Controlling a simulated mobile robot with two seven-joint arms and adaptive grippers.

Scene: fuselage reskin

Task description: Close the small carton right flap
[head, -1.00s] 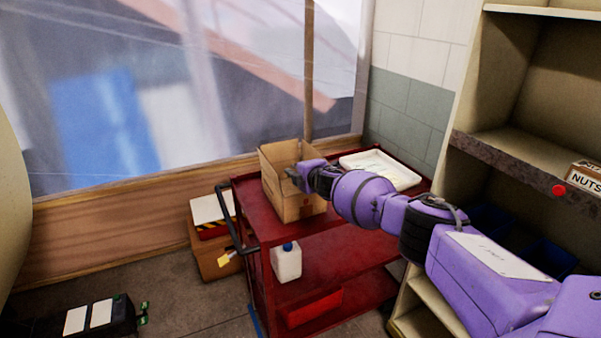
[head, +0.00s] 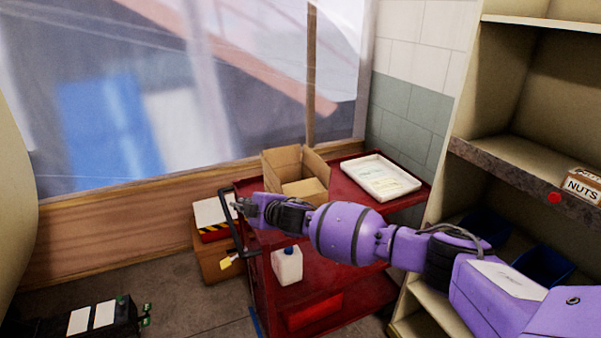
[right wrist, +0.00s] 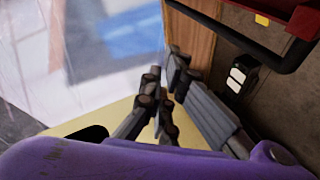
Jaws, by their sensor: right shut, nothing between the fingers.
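The small brown carton (head: 284,163) stands on the red cart's top shelf. Raised cardboard panels show at its back left and back right, and a lighter panel lies lower toward the front. I cannot tell exactly how each flap lies. My right arm hides the carton's lower front. My right gripper (head: 242,205) is shut and empty, apart from the carton, to its front left near the cart handle. Its fingers also show in the right wrist view (right wrist: 168,88). My left gripper is not in view.
The red cart (head: 342,186) carries a white tray (head: 380,178) with papers right of the carton. The black cart handle (head: 234,225) is close to my right gripper. A white jug (head: 287,265) stands on the lower shelf. Shelving (head: 520,150) stands at right.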

